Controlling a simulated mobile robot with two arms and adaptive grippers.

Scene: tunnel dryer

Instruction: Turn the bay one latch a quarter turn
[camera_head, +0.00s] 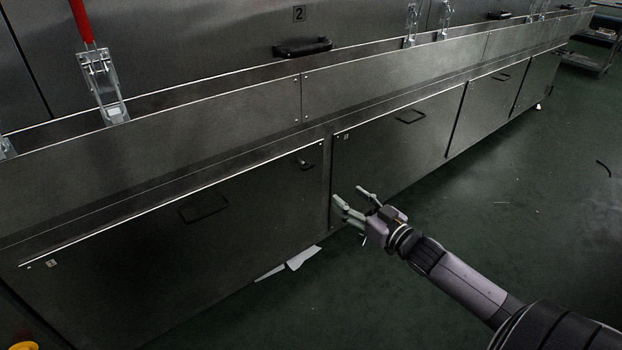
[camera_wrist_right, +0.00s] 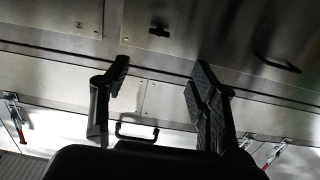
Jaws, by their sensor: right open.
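The bay one door (camera_head: 130,262) is the dark lower panel at the left in the head view. Its latch (camera_head: 305,165) is a small black turn handle near the door's upper right corner. In the right wrist view, which looks turned over, the latch (camera_wrist_right: 160,29) shows as a short bar lying roughly across, between and beyond the fingertips. My right gripper (camera_head: 355,194) is open and empty. It is to the right of and below the latch in the head view, clear of it, in front of the bay two door. My left gripper is out of view.
Bay one's fixed pull handle (camera_head: 203,208) is left of the latch. The bay two door (camera_head: 385,155) has its own handle (camera_head: 410,116). A ledge runs above the doors, with a red-handled clamp (camera_head: 102,85). White sheets (camera_head: 302,258) lie on the green floor, which is open at right.

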